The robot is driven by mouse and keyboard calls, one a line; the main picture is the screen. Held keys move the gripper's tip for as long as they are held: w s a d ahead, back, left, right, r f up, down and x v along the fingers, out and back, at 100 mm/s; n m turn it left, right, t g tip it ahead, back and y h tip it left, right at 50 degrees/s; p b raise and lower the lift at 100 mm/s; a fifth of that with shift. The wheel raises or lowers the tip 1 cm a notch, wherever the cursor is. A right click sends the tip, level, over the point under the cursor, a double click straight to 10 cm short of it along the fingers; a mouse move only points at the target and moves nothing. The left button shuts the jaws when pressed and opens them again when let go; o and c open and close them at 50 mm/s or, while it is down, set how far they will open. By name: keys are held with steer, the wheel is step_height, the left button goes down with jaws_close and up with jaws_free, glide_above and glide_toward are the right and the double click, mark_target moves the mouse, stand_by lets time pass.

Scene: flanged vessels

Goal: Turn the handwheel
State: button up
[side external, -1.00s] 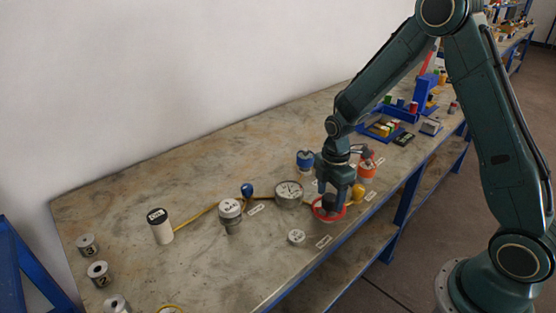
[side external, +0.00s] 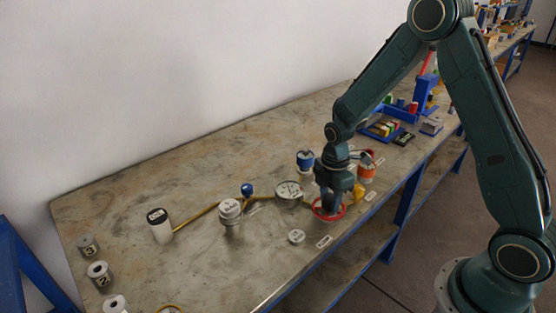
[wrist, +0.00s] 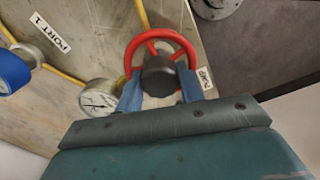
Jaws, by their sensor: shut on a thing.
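The red handwheel (side external: 342,215) lies near the front edge of the bench, under my gripper (side external: 330,205). In the wrist view the handwheel (wrist: 137,55) shows as a red spoked ring with a dark round hub (wrist: 159,75). My gripper's two blue fingers (wrist: 160,93) stand on either side of the hub, inside the ring, and are shut on it. The far side of the wheel is partly hidden by the gripper in the side view.
A pressure gauge (side external: 289,192) stands just left of the wheel, with yellow piping to a grey capped vessel (side external: 230,212). A small round disc (side external: 297,237) lies in front. Blue (side external: 305,162) and orange (side external: 366,172) vessels stand behind. The bench's left back is clear.

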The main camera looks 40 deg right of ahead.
mark_target(330, 196)
steer(key=shift+m, duration=2.3)
steer(key=o, duration=1)
steer(key=shift+r, duration=0.15)
steer(key=shift+r, duration=6.8)
